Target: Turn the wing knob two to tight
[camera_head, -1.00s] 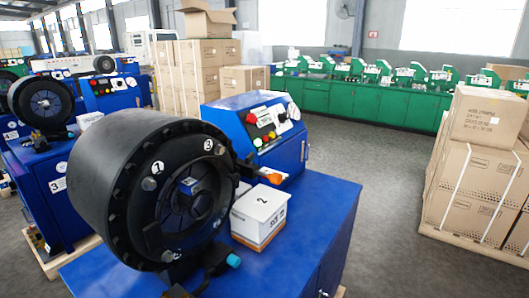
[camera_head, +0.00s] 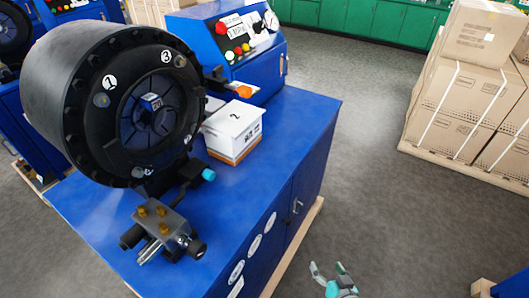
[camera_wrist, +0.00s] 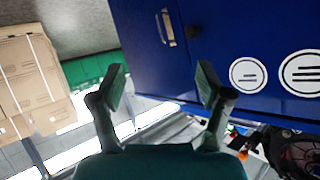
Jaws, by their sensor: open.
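The black round crimper head (camera_head: 95,60) stands on a blue cabinet (camera_head: 290,120). Its face carries white number discs; 1 and 3 are readable near the top, each beside a grey knob, and lower labels are too small to read. I cannot tell which knob is wing knob two. A metal block (camera_head: 165,228) with brass bolts and black knobs is at the cabinet's front. My gripper (camera_head: 327,268) is open and empty, low in front of the cabinet, far from the head. The wrist view shows its spread fingers (camera_wrist: 162,82) facing the cabinet's blue side.
A white-and-orange box (camera_head: 232,128) marked 2 stands beside the head. A control panel (camera_head: 245,35) with buttons and gauges is behind. A teal-ended part (camera_head: 208,174) juts below the head. Cartons (camera_head: 470,95) are stacked on a pallet at right. Grey floor between is clear.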

